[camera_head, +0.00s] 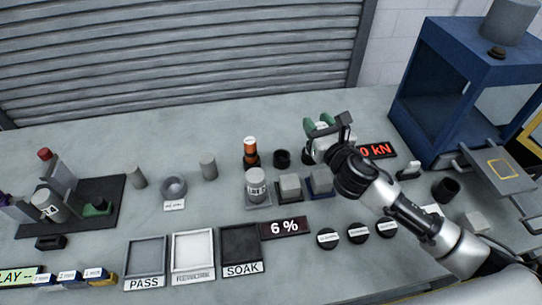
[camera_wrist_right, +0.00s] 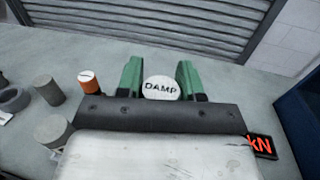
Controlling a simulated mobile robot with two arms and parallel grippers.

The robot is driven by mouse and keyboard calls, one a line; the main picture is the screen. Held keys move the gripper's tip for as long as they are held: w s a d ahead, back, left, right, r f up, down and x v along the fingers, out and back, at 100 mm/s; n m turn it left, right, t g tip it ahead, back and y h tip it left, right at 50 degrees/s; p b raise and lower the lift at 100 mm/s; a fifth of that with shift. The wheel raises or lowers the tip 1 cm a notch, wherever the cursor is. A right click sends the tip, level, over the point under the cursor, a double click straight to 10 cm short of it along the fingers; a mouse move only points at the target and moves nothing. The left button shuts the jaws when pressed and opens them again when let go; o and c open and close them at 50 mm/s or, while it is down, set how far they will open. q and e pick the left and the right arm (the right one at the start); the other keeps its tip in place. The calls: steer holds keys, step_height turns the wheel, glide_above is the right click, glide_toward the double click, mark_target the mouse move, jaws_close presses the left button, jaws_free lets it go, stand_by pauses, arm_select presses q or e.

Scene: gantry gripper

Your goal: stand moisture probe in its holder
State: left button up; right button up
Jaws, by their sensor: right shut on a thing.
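My right gripper (camera_head: 322,124) is at the back right of the bench. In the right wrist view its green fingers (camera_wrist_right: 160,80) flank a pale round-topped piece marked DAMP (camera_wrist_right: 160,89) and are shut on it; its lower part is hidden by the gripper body. An upright orange and black piece (camera_head: 250,147), which looks like the moisture probe, stands left of the gripper with its lower end in a dark base. It also shows in the wrist view (camera_wrist_right: 89,80). A dark round cup (camera_head: 282,158) is between it and the gripper. My left gripper is out of view.
A labelled grey cylinder (camera_head: 256,184) stands in front of the orange piece, beside two small blocks. PASS, REWORK and SOAK trays (camera_head: 146,240) line the front beside a 6 % display (camera_head: 285,227). A blue press frame (camera_head: 455,60) stands at the right. Dark discs (camera_head: 357,234) lie front right.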

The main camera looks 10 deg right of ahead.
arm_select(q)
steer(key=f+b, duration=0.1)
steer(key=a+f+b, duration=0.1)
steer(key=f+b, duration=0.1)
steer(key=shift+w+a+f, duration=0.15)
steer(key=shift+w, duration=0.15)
arm_select(e)
steer(key=w+a+f, duration=0.7)
steer(key=w+f, duration=0.2)
steer(key=f, duration=0.1)
steer(key=shift+f, duration=0.25)
steer(key=shift+s, duration=0.1)
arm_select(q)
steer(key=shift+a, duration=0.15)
arm_select(e)
steer(key=shift+f+b, duration=0.2)
steer(key=shift+b, duration=0.1)
steer(key=o, duration=0.9)
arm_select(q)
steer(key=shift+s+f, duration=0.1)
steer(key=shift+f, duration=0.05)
